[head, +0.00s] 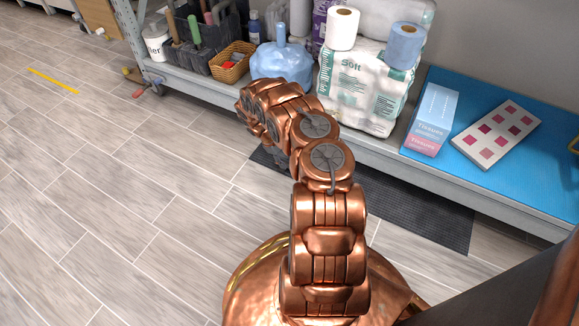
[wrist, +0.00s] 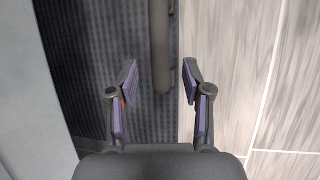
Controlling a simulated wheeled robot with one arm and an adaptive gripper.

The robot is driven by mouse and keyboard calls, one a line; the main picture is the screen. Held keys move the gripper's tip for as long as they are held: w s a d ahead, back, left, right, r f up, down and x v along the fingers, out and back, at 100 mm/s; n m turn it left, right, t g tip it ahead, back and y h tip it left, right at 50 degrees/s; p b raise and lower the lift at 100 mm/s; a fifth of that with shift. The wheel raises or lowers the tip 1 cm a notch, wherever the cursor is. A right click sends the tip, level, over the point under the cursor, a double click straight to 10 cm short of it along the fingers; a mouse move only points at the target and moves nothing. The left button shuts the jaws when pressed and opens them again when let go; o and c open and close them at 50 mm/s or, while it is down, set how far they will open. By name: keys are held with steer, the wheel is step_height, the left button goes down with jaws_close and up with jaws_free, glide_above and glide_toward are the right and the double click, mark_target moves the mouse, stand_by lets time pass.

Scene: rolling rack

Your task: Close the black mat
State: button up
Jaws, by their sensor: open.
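The black mat (head: 425,215) lies on the floor along the front of the rack's bottom shelf, partly hidden behind my arm. In the wrist view, the ribbed mat (wrist: 90,70) fills the left middle. A rounded dark strip (wrist: 160,40) runs along its edge by the floor tiles; I cannot tell whether this is a rolled or raised edge. My gripper (wrist: 160,82) is open and empty, with one finger over the mat and the other over the tiles, the strip between them in the picture. In the head view, my arm hides the gripper.
The rack's lower shelf (head: 220,89) holds a basket (head: 232,62), a blue bag (head: 280,68), wrapped paper rolls (head: 362,90), a tissue box (head: 432,118) and a blue surface (head: 490,165). Tiled floor (head: 110,200) is open to the left.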

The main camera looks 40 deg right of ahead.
steer(key=b+x, duration=0.1)
steer(key=x, duration=0.3)
steer(key=shift+f, duration=0.2)
jaws_close()
stand_by(0.5)
